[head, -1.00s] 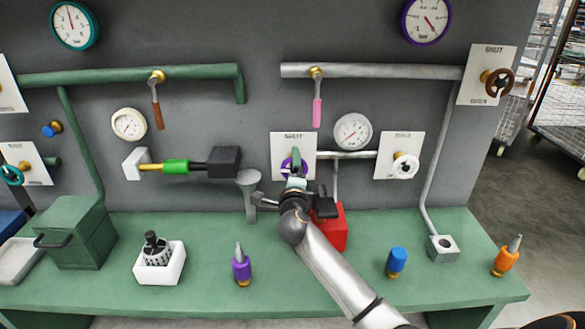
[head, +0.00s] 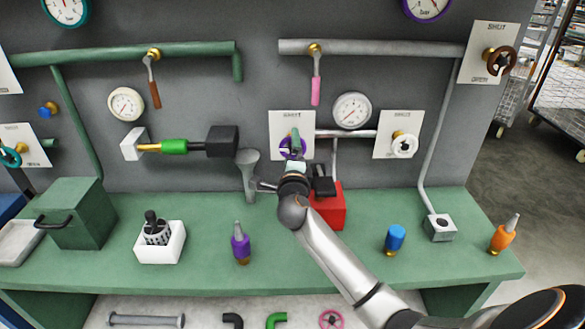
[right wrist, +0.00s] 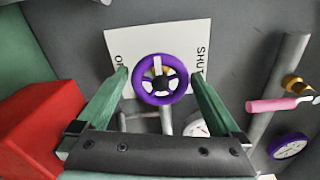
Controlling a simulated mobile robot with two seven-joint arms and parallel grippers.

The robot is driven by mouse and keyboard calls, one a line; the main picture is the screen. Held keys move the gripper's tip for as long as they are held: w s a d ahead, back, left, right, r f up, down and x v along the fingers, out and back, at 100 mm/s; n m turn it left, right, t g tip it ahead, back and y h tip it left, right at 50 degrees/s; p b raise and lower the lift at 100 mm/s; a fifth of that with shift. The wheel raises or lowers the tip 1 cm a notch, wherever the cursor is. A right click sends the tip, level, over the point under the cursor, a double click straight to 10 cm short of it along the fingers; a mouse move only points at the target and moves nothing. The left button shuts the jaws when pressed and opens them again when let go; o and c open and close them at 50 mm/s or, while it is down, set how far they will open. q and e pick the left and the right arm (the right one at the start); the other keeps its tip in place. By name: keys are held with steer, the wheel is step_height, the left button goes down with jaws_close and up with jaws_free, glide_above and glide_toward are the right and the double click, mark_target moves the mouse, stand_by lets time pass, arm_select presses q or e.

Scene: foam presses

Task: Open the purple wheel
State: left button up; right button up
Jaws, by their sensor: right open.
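The purple wheel (right wrist: 161,99) is mounted in front of a white plate (right wrist: 128,42) on the grey wall; the plate's lettering includes SHUT. In the head view the purple wheel (head: 284,150) is partly hidden behind my right gripper (head: 294,146). In the right wrist view the two green fingers of my right gripper (right wrist: 159,76) are open, one on each side of the wheel, with small gaps to its rim. I cannot tell how far the tips reach in depth. My left gripper is not in view.
A white wheel (head: 404,146) is to the right, and a grey funnel (head: 248,170) is to the left. A gauge (head: 352,110) and a pink-handled lever (head: 316,88) are nearby.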

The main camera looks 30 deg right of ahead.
steer(key=v, duration=1)
steer(key=shift+s, duration=0.35)
steer(key=shift+a, duration=0.15)
